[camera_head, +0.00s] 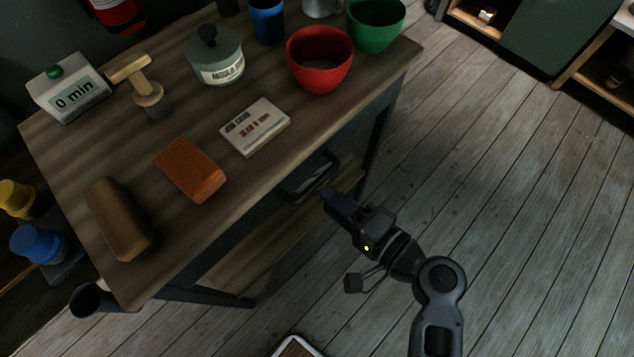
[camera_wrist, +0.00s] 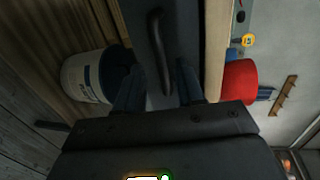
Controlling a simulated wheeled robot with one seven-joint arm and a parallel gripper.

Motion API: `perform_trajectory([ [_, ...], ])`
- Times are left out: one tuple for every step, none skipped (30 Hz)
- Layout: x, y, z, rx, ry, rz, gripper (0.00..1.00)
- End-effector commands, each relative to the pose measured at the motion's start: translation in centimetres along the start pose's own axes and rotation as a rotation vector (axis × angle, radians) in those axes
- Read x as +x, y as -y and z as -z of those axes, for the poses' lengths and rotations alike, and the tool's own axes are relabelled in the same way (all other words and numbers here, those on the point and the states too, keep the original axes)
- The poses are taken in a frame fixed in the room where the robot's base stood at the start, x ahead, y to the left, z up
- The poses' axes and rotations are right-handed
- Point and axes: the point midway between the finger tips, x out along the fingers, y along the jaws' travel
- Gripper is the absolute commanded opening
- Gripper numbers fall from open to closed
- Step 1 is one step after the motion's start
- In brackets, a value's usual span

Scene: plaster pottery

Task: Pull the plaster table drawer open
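The plaster table (camera_head: 75,140) has a wooden top and a dark drawer front under its near edge. The drawer's dark bar handle (camera_head: 308,178) shows just below that edge in the head view. In the wrist view the handle (camera_wrist: 158,50) stands out from the grey drawer front (camera_wrist: 186,35). My gripper (camera_head: 333,196) is beside the handle's right end in the head view. In the wrist view my gripper (camera_wrist: 159,88) has its two fingers apart, with the lower end of the handle between them. I cannot tell whether they touch it. The drawer looks closed.
On the tabletop are an orange block (camera_head: 191,169), a brown roller-like piece (camera_head: 118,218), a white box (camera_head: 255,126), a red bowl (camera_head: 320,59) and a green bowl (camera_head: 376,24). A white bucket (camera_wrist: 85,76) stands left in the wrist view. The floor at right is clear.

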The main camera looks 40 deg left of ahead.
Motion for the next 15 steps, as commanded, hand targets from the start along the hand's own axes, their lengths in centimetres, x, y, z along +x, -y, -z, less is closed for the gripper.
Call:
perform_trajectory([
  [0.9, 0.1, -0.1, -0.001, 0.003, 0.0, 0.38],
  [1.4, 0.1, -0.1, -0.002, 0.003, 0.0, 0.38],
  [2.0, 0.1, 0.0, -0.002, 0.001, 0.0, 0.38],
  [2.5, 0.1, 0.0, -0.002, 0.002, -0.001, 0.38],
  [2.9, 0.1, 0.0, -0.002, 0.002, -0.001, 0.38],
  [3.5, 0.1, 0.0, -0.002, 0.0, -0.001, 0.38],
  [3.9, 0.1, 0.0, -0.002, 0.0, -0.001, 0.38],
  [4.3, 0.1, 0.0, -0.002, 0.001, -0.001, 0.38],
  [4.7, 0.1, 0.0, -0.002, 0.0, -0.001, 0.38],
  [5.0, 0.0, 0.0, -0.001, -0.001, -0.001, 0.38],
  [5.3, 0.1, 0.0, -0.001, -0.001, -0.001, 0.38],
  [5.6, 0.0, 0.0, -0.001, -0.001, -0.001, 0.38],
  [5.7, 0.0, 0.0, -0.002, -0.001, -0.001, 0.38],
  [5.8, 0.0, 0.0, -0.001, -0.002, -0.002, 0.38],
  [6.0, 0.0, 0.0, -0.001, -0.002, -0.002, 0.38],
])
